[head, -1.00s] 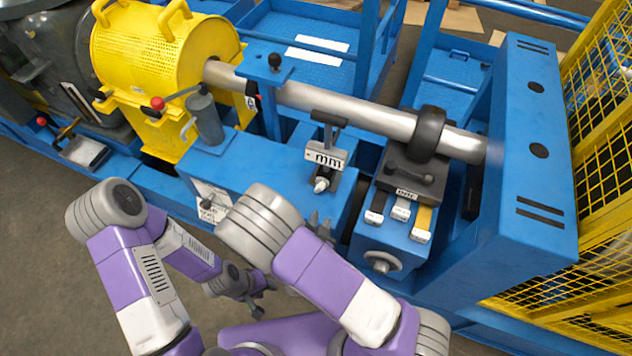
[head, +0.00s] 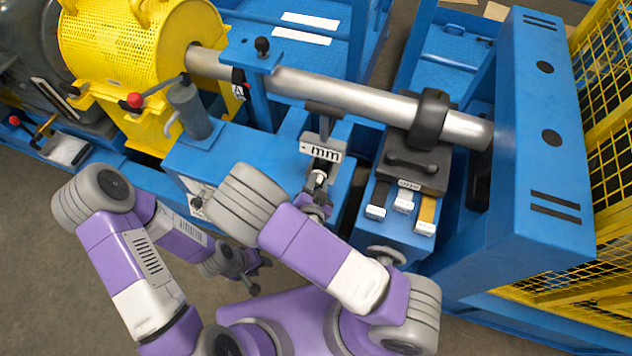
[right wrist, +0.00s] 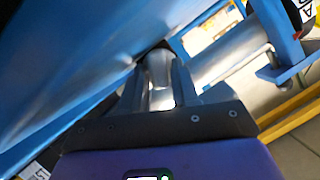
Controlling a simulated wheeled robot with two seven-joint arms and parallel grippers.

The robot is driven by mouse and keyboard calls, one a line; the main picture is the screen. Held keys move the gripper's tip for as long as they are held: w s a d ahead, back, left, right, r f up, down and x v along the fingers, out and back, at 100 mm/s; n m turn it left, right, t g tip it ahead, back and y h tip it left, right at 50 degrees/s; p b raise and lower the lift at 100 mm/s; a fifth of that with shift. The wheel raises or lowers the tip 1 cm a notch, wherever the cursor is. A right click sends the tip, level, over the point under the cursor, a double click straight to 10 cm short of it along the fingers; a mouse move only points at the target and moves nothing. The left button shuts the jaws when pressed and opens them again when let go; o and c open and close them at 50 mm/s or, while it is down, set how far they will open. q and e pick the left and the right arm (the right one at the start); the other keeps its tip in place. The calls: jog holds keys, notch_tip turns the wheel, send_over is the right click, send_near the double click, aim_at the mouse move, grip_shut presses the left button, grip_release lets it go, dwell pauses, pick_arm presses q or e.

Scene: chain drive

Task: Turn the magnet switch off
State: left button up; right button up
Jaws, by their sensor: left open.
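A white block marked "mm" (head: 322,149) with a dark T-shaped handle (head: 324,109) stands on the blue machine bed. A small silver knob (head: 319,176) sticks out of its near side; no label shows which part is the magnet switch. My right gripper (head: 318,192) is at this knob, its fingers partly hidden in the head view. In the right wrist view a shiny silver rounded part (right wrist: 160,78) lies between the gripper's dark fingers; whether they press on it is unclear. My left gripper (head: 260,277) is open and empty, low in front of the bed.
A long silver shaft (head: 330,91) runs behind the block to a yellow perforated guard (head: 135,45). A red-knobbed lever (head: 135,100) is at left. A dark clamp unit with labelled tabs (head: 404,203) and a tall blue housing (head: 545,190) stand at right.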

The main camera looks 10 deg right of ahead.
jog(key=shift+c, duration=0.3)
grip_shut()
jog(key=shift+a+r+n+g+h+p, duration=0.1)
jog(key=shift+n+g+h+p, duration=0.25)
jog(key=shift+n+p, duration=0.35)
jog(key=shift+a+r+n+g+h+p, duration=0.1)
jog(key=shift+n+g+h+p, duration=0.2)
jog(key=shift+n+p, duration=0.35)
jog(key=shift+w+a+f+n+g+h+p, duration=0.15)
jog(key=shift+n+g+h+p, duration=0.15)
jog(key=shift+n+p, duration=0.4)
jog(key=shift+f, duration=0.1)
jog(key=shift+o, duration=0.3)
grip_release()
